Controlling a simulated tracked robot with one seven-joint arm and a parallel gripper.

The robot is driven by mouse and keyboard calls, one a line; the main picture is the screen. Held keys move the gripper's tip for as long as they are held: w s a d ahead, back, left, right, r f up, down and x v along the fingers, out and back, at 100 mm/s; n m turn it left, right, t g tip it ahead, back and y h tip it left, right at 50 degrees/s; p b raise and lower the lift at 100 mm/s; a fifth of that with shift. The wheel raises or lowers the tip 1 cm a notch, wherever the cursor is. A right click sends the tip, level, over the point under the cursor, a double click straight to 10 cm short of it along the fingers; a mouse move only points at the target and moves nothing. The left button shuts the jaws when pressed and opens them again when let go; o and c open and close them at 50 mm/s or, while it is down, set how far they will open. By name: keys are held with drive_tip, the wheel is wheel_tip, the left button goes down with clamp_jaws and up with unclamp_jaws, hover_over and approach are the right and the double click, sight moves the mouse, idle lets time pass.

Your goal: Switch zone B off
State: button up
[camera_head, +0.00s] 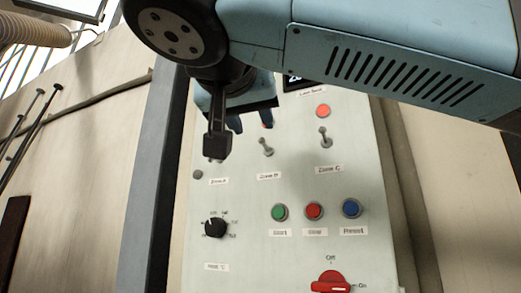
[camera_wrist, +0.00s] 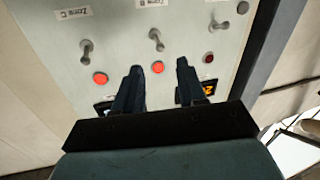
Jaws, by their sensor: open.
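The Zone B toggle switch (camera_head: 266,147) is a small metal lever on the pale panel, above its label; in the wrist view it also shows (camera_wrist: 156,40), with the picture upside down. Its lever tip appears above its base in the head view. The Zone B lamp (camera_wrist: 157,67) glows red. My gripper (camera_wrist: 159,66) is open and empty, its dark fingertips on either side of that lamp in the wrist view. In the head view my gripper (camera_head: 251,121) is just above the Zone B toggle, partly hidden by my arm. Contact with the panel cannot be told.
The Zone C toggle (camera_head: 324,137) has a lit red lamp (camera_head: 322,111). The Zone A toggle (camera_wrist: 216,25) has a dark lamp (camera_wrist: 208,58). Below are a black knob (camera_head: 215,228), green (camera_head: 279,212), red (camera_head: 314,211) and blue (camera_head: 351,208) buttons, and a red rotary switch (camera_head: 330,283).

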sight(261, 140)
drive_tip(key=w, duration=0.5)
drive_tip(key=w+d, duration=0.1)
drive_tip(key=w, duration=0.1)
drive_tip(key=shift+w, duration=0.25)
clamp_jaws()
